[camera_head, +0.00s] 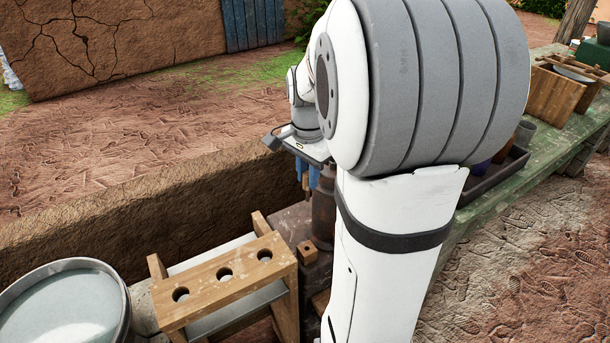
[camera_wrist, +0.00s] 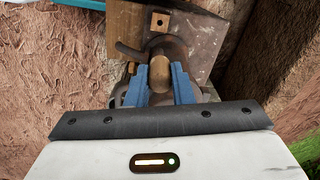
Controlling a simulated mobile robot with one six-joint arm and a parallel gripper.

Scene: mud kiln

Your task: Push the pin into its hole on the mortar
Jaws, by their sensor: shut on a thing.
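My gripper (camera_wrist: 160,80) has blue fingers closed on a rounded brown wooden piece, which looks like the pin (camera_wrist: 159,74). In the head view my gripper (camera_head: 309,180) is beside a dark rusty cylinder, seemingly the mortar (camera_head: 323,217), partly hidden by my arm. In the wrist view the mortar (camera_wrist: 171,45) shows just beyond the pin, with a dark rod sticking out to its left. The pin's far end and its hole are hidden, so I cannot tell whether the pin is in the hole.
A wooden rack with three round holes (camera_head: 225,280) is at front left, next to a metal basin (camera_head: 65,305). A green bench (camera_head: 480,200) runs behind my arm. An earthen ledge (camera_head: 150,205) borders the left.

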